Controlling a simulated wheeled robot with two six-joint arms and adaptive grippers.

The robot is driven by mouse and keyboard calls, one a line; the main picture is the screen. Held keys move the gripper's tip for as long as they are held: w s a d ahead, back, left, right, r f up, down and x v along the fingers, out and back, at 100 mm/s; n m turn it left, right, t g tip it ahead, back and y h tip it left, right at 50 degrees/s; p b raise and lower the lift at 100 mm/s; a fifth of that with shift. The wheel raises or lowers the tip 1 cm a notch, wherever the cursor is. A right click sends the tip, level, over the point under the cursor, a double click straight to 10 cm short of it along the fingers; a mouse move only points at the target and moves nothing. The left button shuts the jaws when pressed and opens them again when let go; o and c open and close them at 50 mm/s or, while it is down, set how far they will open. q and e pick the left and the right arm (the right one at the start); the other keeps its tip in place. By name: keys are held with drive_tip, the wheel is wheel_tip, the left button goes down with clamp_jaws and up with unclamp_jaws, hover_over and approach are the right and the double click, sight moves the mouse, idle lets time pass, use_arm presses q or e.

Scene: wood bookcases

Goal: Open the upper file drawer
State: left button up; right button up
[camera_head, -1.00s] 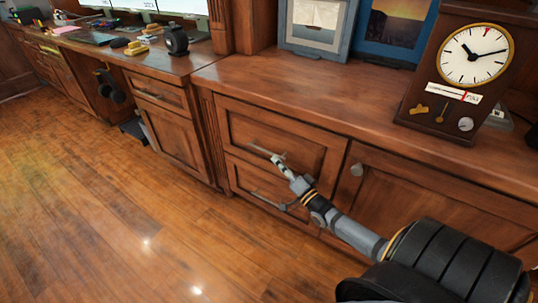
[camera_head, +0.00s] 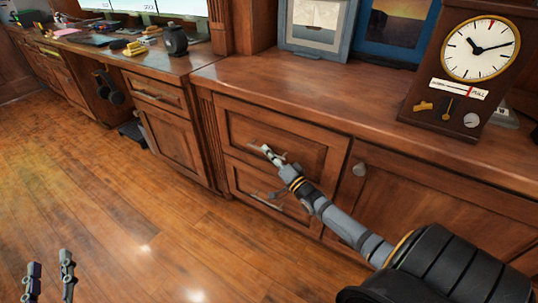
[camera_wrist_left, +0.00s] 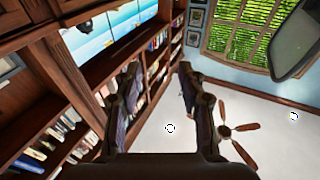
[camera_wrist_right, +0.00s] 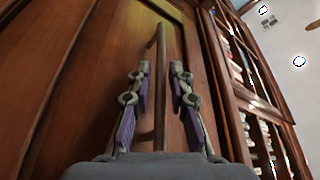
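The upper file drawer (camera_head: 240,122) is shut, with a wooden panelled front below the counter. My right gripper (camera_head: 272,156) is at the middle of that front and hides most of the handle in the head view. In the right wrist view, the drawer's bar handle (camera_wrist_right: 160,70) runs upright between the two fingers of my right gripper (camera_wrist_right: 159,88). The fingers are apart, with a gap on each side of the bar. My left gripper (camera_head: 48,280) is open and empty, over the floor at the lower left. In the left wrist view its fingers (camera_wrist_left: 158,95) are wide apart.
A clock (camera_head: 455,75) and picture frames (camera_head: 318,28) stand on the counter (camera_head: 290,88). The wooden floor (camera_head: 150,225) in front is clear.

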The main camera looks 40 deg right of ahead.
drive_tip(key=shift+w, duration=0.15)
clamp_jaws()
idle(0.4)
